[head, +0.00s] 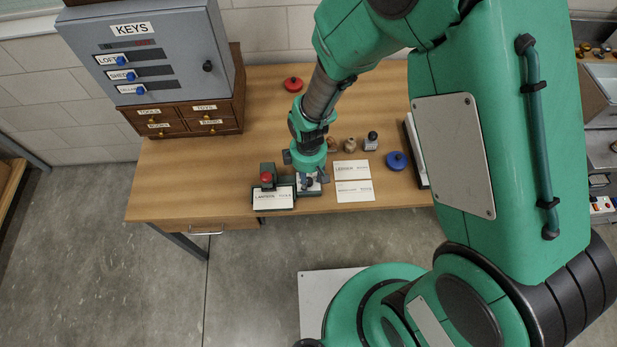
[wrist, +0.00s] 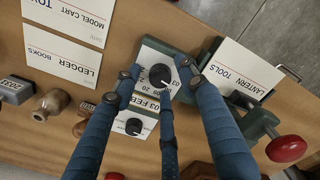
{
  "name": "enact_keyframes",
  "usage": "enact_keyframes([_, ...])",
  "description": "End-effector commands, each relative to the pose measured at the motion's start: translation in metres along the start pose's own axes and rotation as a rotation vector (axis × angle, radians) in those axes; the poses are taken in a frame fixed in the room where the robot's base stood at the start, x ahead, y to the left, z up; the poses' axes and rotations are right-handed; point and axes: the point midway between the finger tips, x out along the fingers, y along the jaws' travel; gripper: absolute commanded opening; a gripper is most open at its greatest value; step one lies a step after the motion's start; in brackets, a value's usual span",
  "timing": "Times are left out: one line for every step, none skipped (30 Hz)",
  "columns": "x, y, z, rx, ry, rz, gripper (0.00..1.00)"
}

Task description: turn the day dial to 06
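The dial unit (head: 309,187) stands near the front edge of the desk, mostly hidden under my gripper. In the wrist view it has a white face (wrist: 149,52) with a black knob (wrist: 160,75) and a second black knob (wrist: 134,126) on a lower panel. Print beginning "03 FEB" (wrist: 146,86) shows by the upper knob; the rest is too small or covered. Which knob sets the day I cannot tell. My gripper (wrist: 160,72) is open, its blue fingertips on either side of the upper knob with small gaps. A third finger reaches up from below, close to the knob.
Cards lie on the other side, including "LEDGER BOOKS" (wrist: 63,55). A wooden-handled stamp (wrist: 53,104) stands nearby. A grey key cabinet (head: 165,50) stands at the back left.

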Motion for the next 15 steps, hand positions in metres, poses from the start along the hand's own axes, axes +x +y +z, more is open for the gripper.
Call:
enact_keyframes([-0.0001,0.0000,0.0000,0.000,0.000,0.000,0.32])
enact_keyframes([-0.0001,0.0000,0.0000,0.000,0.000,0.000,0.26])
enact_keyframes([-0.0001,0.0000,0.0000,0.000,0.000,0.000,0.18])
enact_keyframes([-0.0001,0.0000,0.0000,0.000,0.000,0.000,0.12])
enact_keyframes([-0.0001,0.0000,0.0000,0.000,0.000,0.000,0.06])
enact_keyframes([-0.0001,0.0000,0.0000,0.000,0.000,0.000,0.00])
enact_keyframes([-0.0001,0.0000,0.0000,0.000,0.000,0.000,0.00])
enact_keyframes([-0.0001,0.0000,-0.0001,0.000,0.000,0.000,0.00])
enact_keyframes([-0.0001,0.0000,0.0000,0.000,0.000,0.000,0.00])
enact_keyframes([-0.0002,0.0000,-0.0001,0.001,0.000,0.000,0.00])
enact_keyframes([-0.0002,0.0000,-0.0001,0.002,0.000,0.000,0.00])
enact_keyframes([-0.0002,0.0000,-0.0001,0.005,0.000,0.000,0.00])
enact_keyframes([-0.0003,-0.0001,-0.0001,0.008,0.000,0.000,0.00])
enact_keyframes([-0.0004,0.0000,-0.0001,0.012,0.000,0.000,0.00])
enact_keyframes([-0.0005,0.0000,-0.0002,0.019,0.000,0.000,0.00])
